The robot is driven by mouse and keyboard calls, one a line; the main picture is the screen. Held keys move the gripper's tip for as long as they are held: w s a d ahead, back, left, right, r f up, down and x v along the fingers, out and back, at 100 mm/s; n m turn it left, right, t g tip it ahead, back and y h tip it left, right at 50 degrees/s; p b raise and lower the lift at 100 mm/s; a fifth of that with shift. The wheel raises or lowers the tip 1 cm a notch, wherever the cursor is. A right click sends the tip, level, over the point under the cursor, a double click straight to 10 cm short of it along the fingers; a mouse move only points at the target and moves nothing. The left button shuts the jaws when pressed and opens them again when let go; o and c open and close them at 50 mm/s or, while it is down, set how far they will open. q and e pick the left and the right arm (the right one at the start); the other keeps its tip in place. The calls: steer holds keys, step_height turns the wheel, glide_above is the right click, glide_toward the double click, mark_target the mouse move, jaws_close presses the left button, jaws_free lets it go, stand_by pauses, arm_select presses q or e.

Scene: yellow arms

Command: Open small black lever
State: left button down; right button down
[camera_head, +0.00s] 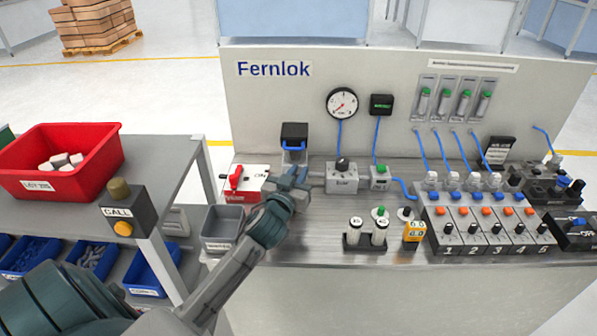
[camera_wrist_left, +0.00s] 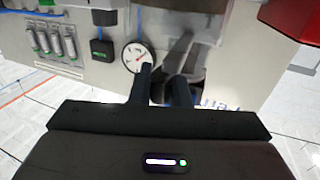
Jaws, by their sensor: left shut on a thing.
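My left gripper (camera_head: 292,178) reaches in from the lower left to the bench, between the red-handled switch and the grey block with a black knob. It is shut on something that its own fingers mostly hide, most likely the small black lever. In the left wrist view the two dark fingers of the left gripper (camera_wrist_left: 160,82) point up, with a dark piece between them. I cannot make out the lever's shape or angle. My right gripper is in neither view.
A red-handled switch (camera_head: 237,178) stands just left of the gripper, and a grey bin (camera_head: 224,228) below it. The grey block (camera_head: 343,178) is close on the right. A black-and-blue box (camera_head: 294,140) is behind. Numbered modules (camera_head: 480,222) fill the right side.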

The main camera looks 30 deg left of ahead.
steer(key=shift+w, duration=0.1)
arm_select(q)
steer(key=c, duration=1.4)
jaws_free()
steer(key=shift+o, duration=0.2)
